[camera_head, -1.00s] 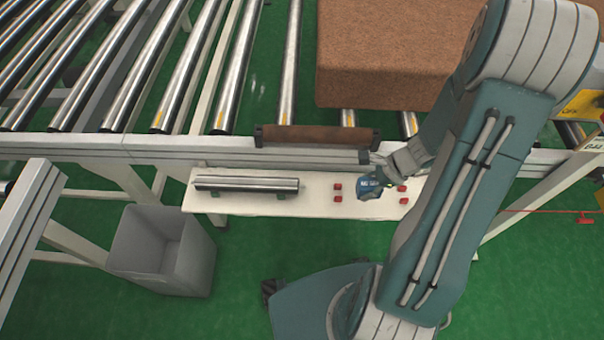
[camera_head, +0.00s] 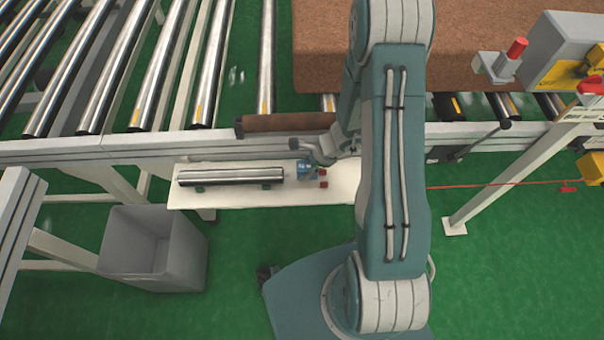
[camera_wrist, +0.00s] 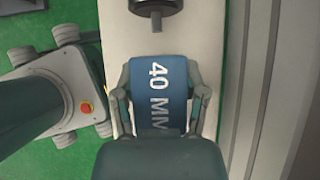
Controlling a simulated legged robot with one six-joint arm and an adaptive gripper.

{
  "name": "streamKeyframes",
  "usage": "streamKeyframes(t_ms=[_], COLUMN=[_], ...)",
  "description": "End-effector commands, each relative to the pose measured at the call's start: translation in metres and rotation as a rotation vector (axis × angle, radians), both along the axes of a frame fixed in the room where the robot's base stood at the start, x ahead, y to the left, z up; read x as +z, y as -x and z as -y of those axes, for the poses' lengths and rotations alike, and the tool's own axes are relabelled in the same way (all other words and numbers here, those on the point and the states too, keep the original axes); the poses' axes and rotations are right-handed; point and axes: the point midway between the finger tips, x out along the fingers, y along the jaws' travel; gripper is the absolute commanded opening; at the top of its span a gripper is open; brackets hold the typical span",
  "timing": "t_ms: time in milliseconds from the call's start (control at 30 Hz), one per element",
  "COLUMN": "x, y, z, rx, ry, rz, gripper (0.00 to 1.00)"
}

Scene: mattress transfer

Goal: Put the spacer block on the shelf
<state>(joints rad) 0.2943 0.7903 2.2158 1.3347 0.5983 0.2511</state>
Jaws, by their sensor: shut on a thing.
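The spacer block (camera_wrist: 165,85) is blue with "40 MM" in white on it. My gripper (camera_wrist: 162,100) is shut on its two sides. In the head view the block (camera_head: 305,168) shows over the white shelf (camera_head: 225,198), between the roller lying there and two red pads. My gripper (camera_head: 312,165) is partly hidden there by my arm. I cannot tell whether the block touches the shelf or hangs just above it. The shelf (camera_wrist: 120,42) also shows beneath the block in the wrist view.
A metal roller (camera_head: 230,176) lies on the shelf's left part; its end (camera_wrist: 155,10) shows ahead of the block. Red pads (camera_head: 323,184) are right of the block. The conveyor rail (camera_head: 100,150) runs behind. A brown mattress (camera_head: 320,50) and grey bin (camera_head: 150,250) are near.

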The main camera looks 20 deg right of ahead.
Motion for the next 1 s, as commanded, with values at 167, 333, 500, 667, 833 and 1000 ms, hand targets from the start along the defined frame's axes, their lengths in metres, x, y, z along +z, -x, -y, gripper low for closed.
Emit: streamKeyframes(t_ms=[167, 333, 500, 667, 833, 1000], x=[-0.022, -0.036, -0.036, -0.039, -0.038, -0.038], y=[-0.003, -0.004, -0.004, -0.004, -0.004, -0.004], z=[-0.005, -0.004, -0.004, -0.004, -0.004, -0.004], rx=[0.000, 0.001, 0.001, 0.001, 0.001, 0.002], ry=[-0.001, 0.000, 0.001, 0.000, 0.000, 0.000], rz=[-0.003, 0.001, 0.002, 0.001, 0.001, 0.001], gripper=[0.05, 0.05, 0.05, 0.05, 0.91, 0.91])
